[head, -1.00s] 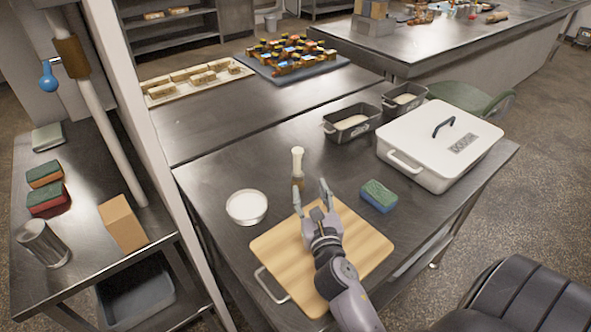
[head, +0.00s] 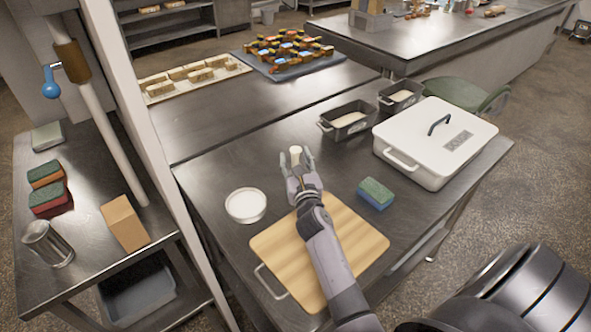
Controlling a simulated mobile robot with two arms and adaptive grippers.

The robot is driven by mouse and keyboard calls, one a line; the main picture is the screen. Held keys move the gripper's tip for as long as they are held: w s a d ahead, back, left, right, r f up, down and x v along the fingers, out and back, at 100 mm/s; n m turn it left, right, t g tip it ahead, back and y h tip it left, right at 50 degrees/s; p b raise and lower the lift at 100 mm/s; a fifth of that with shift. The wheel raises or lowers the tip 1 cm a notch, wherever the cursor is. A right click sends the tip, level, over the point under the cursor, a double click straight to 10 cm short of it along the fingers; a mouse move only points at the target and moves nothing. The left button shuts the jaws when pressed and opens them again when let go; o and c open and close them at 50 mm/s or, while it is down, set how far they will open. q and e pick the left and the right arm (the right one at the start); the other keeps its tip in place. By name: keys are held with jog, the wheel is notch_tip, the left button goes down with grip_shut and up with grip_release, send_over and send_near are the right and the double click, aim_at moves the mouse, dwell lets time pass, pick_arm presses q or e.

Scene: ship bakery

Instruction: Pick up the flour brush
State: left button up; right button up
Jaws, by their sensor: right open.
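The flour brush (head: 296,152) is on the steel table just beyond the cutting board. Only its pale end shows in the head view; my right gripper hides the rest. My right gripper (head: 296,163) is open, with its two fingers on either side of the brush. I cannot tell whether the fingers touch it. My left gripper is not in view.
A white bowl (head: 246,205) stands left of the gripper, and a green and blue sponge (head: 375,193) lies to the right. The wooden cutting board (head: 345,246) lies under my forearm. A white dough box (head: 408,166) and loaf tins (head: 346,134) stand at the right and back.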

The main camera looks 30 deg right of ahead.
jog(key=shift+s, duration=0.1)
jog(key=shift+c, duration=0.9)
grip_shut()
